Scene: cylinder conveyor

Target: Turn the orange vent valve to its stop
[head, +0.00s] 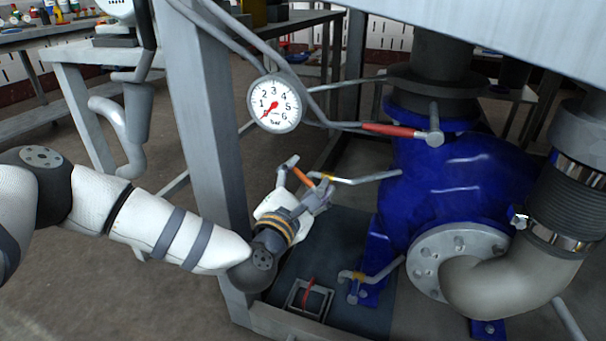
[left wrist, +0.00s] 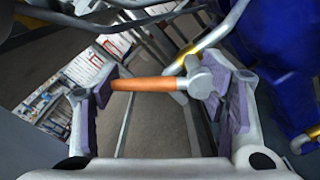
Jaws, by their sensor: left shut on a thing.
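The orange vent valve handle (head: 301,176) sits on a thin pipe beside the blue pump, left of centre below the gauge. My left gripper (head: 315,192) reaches it from the lower left and covers part of it. In the left wrist view, the orange handle (left wrist: 144,84) lies crosswise between the two finger pads, with its grey valve body (left wrist: 196,78) at the right pad. My left gripper (left wrist: 165,90) is shut on the valve, with its fingers well apart around it. My right gripper is out of view.
A round gauge (head: 274,103) hangs above, its red needle pointing lower left. A red-handled valve (head: 388,130) and a brass-coloured valve (head: 352,276) are on nearby pipes. The blue pump (head: 450,190) stands to the right. A grey frame post (head: 207,120) stands close behind my arm.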

